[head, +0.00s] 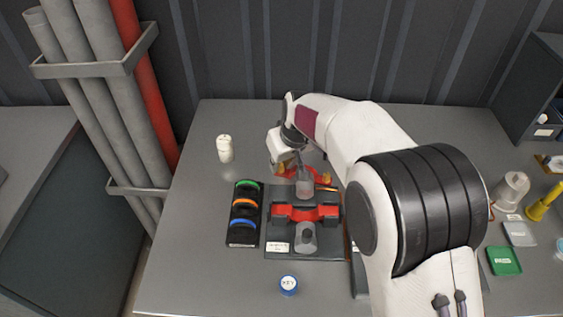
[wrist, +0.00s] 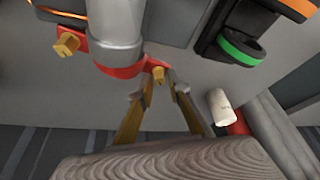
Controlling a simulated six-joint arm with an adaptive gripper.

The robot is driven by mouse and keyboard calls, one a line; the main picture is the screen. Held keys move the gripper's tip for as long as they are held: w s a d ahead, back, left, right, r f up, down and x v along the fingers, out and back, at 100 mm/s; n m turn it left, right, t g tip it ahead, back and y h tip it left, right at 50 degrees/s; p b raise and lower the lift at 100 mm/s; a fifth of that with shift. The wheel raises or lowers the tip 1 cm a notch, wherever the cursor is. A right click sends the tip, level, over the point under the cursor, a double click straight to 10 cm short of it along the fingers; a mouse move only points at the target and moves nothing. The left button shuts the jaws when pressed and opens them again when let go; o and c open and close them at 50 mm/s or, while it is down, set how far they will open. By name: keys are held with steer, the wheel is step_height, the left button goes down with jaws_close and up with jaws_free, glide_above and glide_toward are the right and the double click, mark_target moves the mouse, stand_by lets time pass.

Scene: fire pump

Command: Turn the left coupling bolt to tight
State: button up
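The pump (head: 305,185) has a grey pipe with a red coupling around it, and brass bolts stick out on either side. The left bolt (head: 281,170) is partly hidden by my gripper (head: 288,164); it also shows in the wrist view (wrist: 158,74). The right bolt (head: 326,177) stands clear, and it is at the upper left of the wrist view (wrist: 67,44). In the wrist view my gripper (wrist: 159,93) is open, with a fingertip to each side of the left bolt's head. The bolt's head appears just beyond the tips; I cannot tell whether they touch it.
A black rack (head: 243,228) with green, orange and blue rings stands left of the pump. A white bottle (head: 225,149) stands behind it. A green tray (head: 504,261) is at the right. The table's left side is clear.

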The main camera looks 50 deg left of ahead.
jaws_close()
steer(key=shift+m, duration=0.8)
jaws_free()
steer(key=shift+r+t, duration=0.1)
steer(key=shift+t, duration=0.2)
steer(key=v, duration=1.1)
steer(key=shift+r, duration=0.45)
steer(key=shift+d, duration=0.1)
